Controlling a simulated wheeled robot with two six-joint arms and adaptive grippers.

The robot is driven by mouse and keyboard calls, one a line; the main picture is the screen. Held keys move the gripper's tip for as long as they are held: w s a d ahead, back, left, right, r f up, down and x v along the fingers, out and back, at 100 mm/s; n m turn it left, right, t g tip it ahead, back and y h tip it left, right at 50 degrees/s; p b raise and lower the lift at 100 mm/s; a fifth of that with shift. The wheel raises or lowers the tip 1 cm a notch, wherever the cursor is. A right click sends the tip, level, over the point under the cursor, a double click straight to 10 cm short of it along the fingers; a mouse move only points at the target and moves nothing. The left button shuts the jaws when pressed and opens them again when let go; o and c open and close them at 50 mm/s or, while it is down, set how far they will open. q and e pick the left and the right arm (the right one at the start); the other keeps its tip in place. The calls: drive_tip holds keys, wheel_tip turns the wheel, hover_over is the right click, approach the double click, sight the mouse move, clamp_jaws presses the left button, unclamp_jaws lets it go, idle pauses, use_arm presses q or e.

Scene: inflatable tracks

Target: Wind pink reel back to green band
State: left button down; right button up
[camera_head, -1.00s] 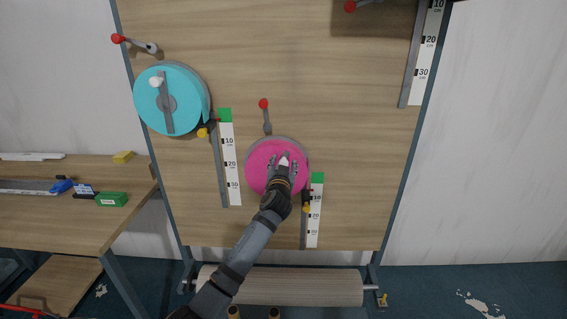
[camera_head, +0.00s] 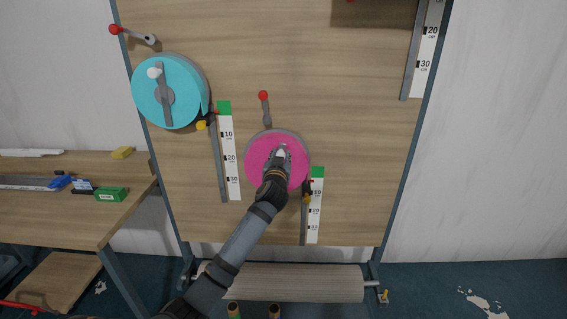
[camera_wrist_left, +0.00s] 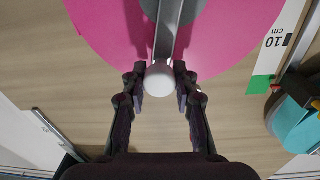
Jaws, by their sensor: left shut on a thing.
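The pink reel (camera_head: 258,171) is mounted on the wooden board, low in the middle. In the left wrist view my gripper (camera_wrist_left: 160,82) is shut on the white knob (camera_wrist_left: 159,78) at the end of the reel's grey crank arm (camera_wrist_left: 167,35). The green band (camera_head: 318,172) tops the white scale (camera_head: 314,215) right of the reel. A small dark and red part with a yellow piece (camera_head: 306,199) sits beside this scale, below the green band. My right gripper does not show.
A cyan reel (camera_head: 188,92) with its own green-topped scale (camera_head: 229,160) is at upper left. A red-tipped lever (camera_head: 265,105) stands above the pink reel. A bench (camera_head: 60,226) with tools is at left; a roller (camera_head: 290,283) lies below the board.

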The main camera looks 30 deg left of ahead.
use_arm(q)
drive_tip(key=shift+s+a+f+n+b, duration=0.15)
drive_tip(key=shift+s+a+n+b, duration=0.3)
drive_tip(key=shift+n+b, duration=0.5)
drive_tip(key=shift+a+r+n, duration=0.2)
drive_tip(key=shift+r+n, duration=0.05)
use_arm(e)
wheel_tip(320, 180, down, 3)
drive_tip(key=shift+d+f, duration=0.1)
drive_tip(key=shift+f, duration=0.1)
use_arm(q)
drive_tip(key=c, duration=1)
unclamp_jaws()
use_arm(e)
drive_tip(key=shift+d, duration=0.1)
use_arm(q)
drive_tip(key=v, duration=1.2)
